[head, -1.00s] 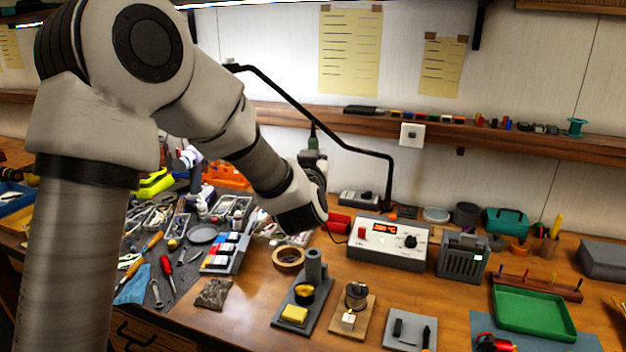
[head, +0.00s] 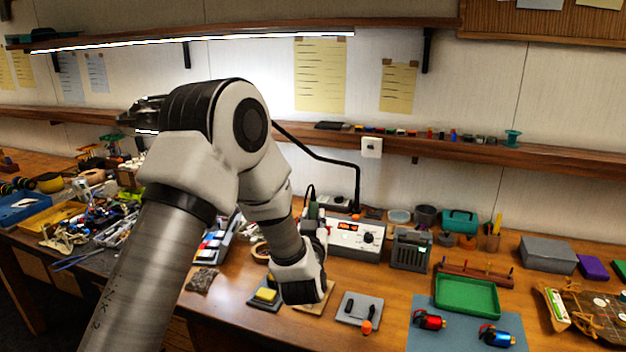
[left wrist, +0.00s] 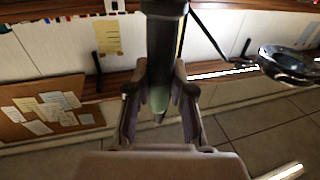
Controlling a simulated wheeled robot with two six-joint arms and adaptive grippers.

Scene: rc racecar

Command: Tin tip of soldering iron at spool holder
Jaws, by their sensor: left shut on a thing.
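My left gripper (head: 314,224) is shut on the soldering iron (head: 313,210), whose green part shows just above the wrist in the head view. In the left wrist view the iron (left wrist: 160,98) stands between the two fingers of the gripper (left wrist: 160,88), with a dark grey body, a green section and a narrow dark end. The spool holder's wooden base (head: 326,294) shows only at its edge; my wrist covers the spool. I cannot tell how far the iron's tip is from the solder. My right gripper is not in view.
The soldering station (head: 354,240) stands behind my wrist. A stand with a yellow sponge (head: 265,295) is left of the spool holder, and a grey plate (head: 358,309) is right of it. A green tray (head: 467,296) and blue mat (head: 460,340) lie further right.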

